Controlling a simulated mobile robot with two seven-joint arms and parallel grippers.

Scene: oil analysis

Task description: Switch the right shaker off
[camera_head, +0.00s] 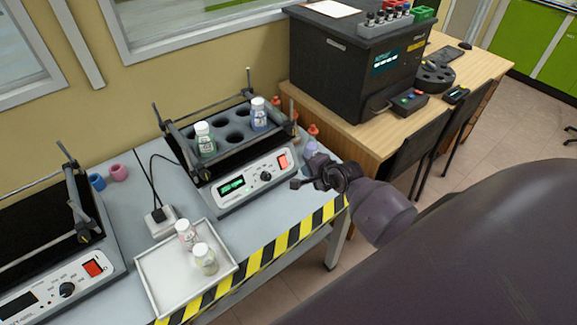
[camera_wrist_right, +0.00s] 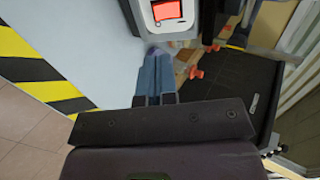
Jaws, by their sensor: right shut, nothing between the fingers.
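The right shaker (camera_head: 222,203) stands on the grey table, with a lit green display (camera_head: 231,187), a black knob (camera_head: 265,176) and a red rocker switch (camera_head: 283,161) at the right end of its front panel. Two capped bottles stand in its rack, one green-labelled (camera_head: 205,141) and one blue-labelled (camera_head: 259,115). My right gripper (camera_head: 294,184) is shut and empty, just in front of the panel near the switch. In the right wrist view, the red switch (camera_wrist_right: 168,10) shows beyond the closed fingertips (camera_wrist_right: 157,52), with a gap between. My left gripper is not in view.
A left shaker (camera_head: 60,285) with a dark display stands at the left. A white tray (camera_head: 158,280) with two bottles lies in front. A power socket (camera_head: 160,221) sits between the shakers. A black machine (camera_head: 335,75) stands on the wooden desk at the back right.

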